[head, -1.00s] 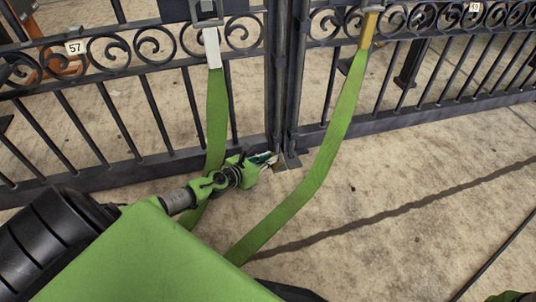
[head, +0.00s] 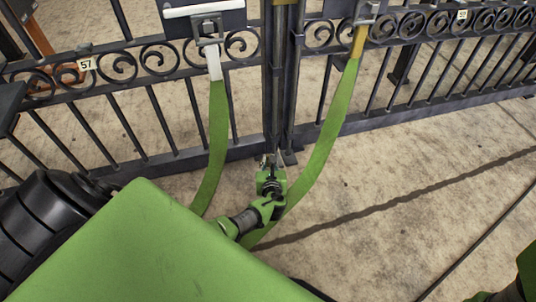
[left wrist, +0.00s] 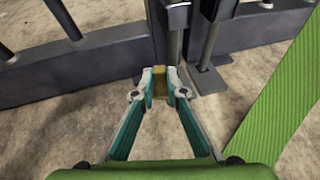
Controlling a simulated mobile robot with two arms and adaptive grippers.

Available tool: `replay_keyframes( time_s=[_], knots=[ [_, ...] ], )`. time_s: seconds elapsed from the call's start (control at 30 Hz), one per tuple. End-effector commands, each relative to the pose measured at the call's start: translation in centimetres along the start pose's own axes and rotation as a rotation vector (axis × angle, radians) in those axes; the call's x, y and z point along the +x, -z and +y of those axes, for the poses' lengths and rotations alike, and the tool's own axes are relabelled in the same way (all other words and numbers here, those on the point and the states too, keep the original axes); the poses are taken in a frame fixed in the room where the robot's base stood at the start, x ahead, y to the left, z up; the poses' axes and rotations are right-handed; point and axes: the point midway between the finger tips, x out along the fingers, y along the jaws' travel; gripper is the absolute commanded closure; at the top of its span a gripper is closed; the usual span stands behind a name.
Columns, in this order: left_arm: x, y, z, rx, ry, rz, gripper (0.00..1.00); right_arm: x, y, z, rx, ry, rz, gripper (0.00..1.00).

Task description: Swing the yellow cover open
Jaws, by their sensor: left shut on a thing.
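The yellow cover (left wrist: 159,78) is a small block low at the foot of the gate, where the two gate leaves meet. In the left wrist view my left gripper (left wrist: 159,84) has its teal and white fingers on either side of it, shut on it. In the head view my left gripper (head: 271,161) reaches the ground at the meeting posts. The cover itself is too small and covered there to make out. My right gripper is not in view.
The dark iron gate (head: 190,165) stands across the view. A green strap (head: 217,130) with a white end hangs left, and another green strap (head: 333,125) with a yellow end hangs right, passing close to my left arm. Bare paving (head: 420,185) lies open at right.

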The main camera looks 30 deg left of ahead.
Motion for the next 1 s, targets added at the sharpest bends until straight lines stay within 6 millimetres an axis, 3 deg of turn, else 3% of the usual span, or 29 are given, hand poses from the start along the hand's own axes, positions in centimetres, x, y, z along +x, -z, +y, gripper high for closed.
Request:
replay_keyframes(
  time_s=[0.67,0.7,0.77,1.0],
  knots=[
    [-0.04,-0.04,-0.12,-0.028,-0.062,-0.001,1.00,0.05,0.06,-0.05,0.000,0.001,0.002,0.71],
    [-0.03,-0.04,-0.12,-0.028,-0.062,-0.001,0.82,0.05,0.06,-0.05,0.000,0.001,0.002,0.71],
    [-0.03,-0.04,-0.12,-0.028,-0.062,-0.001,0.71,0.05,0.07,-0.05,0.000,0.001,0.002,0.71],
    [-0.05,-0.01,-0.12,-0.027,-0.061,-0.001,0.71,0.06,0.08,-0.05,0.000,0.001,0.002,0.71]
  ],
)
